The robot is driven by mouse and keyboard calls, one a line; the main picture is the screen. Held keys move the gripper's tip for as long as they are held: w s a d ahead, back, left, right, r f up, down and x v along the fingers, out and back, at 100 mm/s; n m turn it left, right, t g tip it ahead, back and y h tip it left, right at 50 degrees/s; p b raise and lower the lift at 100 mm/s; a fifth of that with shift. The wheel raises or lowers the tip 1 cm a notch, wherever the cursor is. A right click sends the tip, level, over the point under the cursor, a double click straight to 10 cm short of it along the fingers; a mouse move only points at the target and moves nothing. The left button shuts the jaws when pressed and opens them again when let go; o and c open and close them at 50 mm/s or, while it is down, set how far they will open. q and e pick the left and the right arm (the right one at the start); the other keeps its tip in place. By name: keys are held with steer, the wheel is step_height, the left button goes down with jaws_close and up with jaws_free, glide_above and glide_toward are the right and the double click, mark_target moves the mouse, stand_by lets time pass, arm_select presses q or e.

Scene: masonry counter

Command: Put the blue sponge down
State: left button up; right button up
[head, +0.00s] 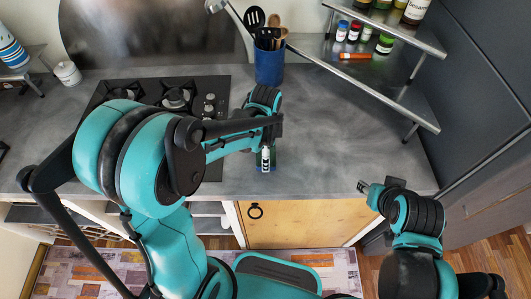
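My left gripper (266,152) is over the front part of the grey counter, between the stove and the clear right side, pointing toward the front edge. A small patch of blue, likely the blue sponge (260,167), shows at its fingertips, mostly hidden by the gripper. I cannot tell whether the fingers are closed on it, or whether it touches the counter. My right gripper (364,187) is near the counter's front edge at the right, with nothing visible in it. Its finger opening is too small to make out.
A black stove (176,96) lies left of the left gripper. A blue utensil holder (270,66) stands behind it. A metal shelf (385,30) with jars and bottles is at the back right. The counter (335,125) between holder and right gripper is clear.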

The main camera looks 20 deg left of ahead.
arm_select(q)
steer(key=shift+f, duration=0.1)
steer(key=o, duration=1.1)
steer(key=shift+r, duration=0.2)
step_height(320, 180, up, 11)
steer(key=p, duration=0.4)
steer(key=s+a+r+n+t, duration=0.2)
steer(key=s+n+t, duration=0.1)
steer(key=s+n, duration=0.2)
steer(key=s+a+r+n+t, duration=0.2)
steer(key=s+n+t, duration=0.2)
steer(key=n, duration=0.5)
steer(key=shift+s+a+r+n, duration=0.2)
steer(key=shift+s+a+n, duration=0.15)
steer(key=shift+s, duration=0.25)
